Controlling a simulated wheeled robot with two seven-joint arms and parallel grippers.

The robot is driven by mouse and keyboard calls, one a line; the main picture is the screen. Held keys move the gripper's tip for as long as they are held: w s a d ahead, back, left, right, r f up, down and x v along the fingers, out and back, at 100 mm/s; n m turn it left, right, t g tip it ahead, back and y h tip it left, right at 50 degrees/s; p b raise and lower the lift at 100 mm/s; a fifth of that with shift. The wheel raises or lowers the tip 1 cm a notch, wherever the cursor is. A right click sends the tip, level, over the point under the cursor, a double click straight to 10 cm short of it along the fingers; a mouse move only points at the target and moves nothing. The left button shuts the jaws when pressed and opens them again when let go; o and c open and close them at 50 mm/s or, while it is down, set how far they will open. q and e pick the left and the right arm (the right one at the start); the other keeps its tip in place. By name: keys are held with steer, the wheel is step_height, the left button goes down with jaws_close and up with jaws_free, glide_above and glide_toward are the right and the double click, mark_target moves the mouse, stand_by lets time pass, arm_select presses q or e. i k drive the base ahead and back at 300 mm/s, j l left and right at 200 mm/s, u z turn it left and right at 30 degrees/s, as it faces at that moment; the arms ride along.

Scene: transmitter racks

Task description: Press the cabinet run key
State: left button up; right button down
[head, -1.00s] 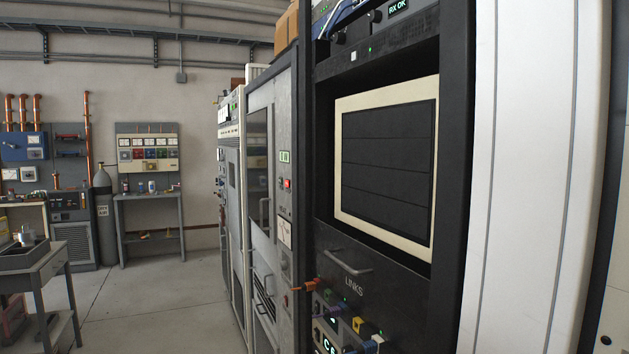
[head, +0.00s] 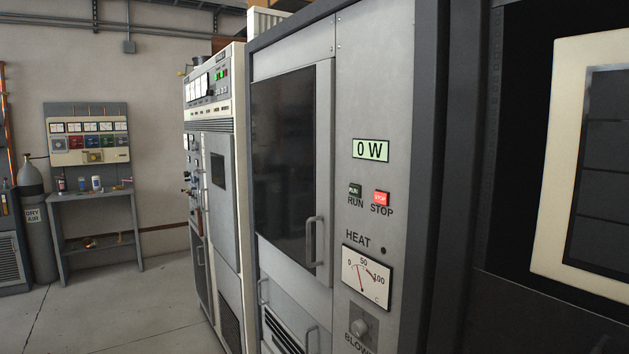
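The cabinet (head: 365,105) stands right of centre in the head view, with a grey front and a dark glass door. Neither of my grippers shows.
A rack with a cream-framed dark panel (head: 545,160) stands close on the right. Another cabinet (head: 216,170) with meters and green lamps stands beyond on the left. A bench (head: 90,196) and a dry air cylinder (head: 36,235) are at the far wall. The floor (head: 150,310) at left is clear.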

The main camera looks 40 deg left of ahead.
mark_target(354, 190)
steer(key=j, duration=0.7)
steer(key=i+j, duration=0.15)
steer(key=j, duration=1.3)
steer(key=i, duration=0.05)
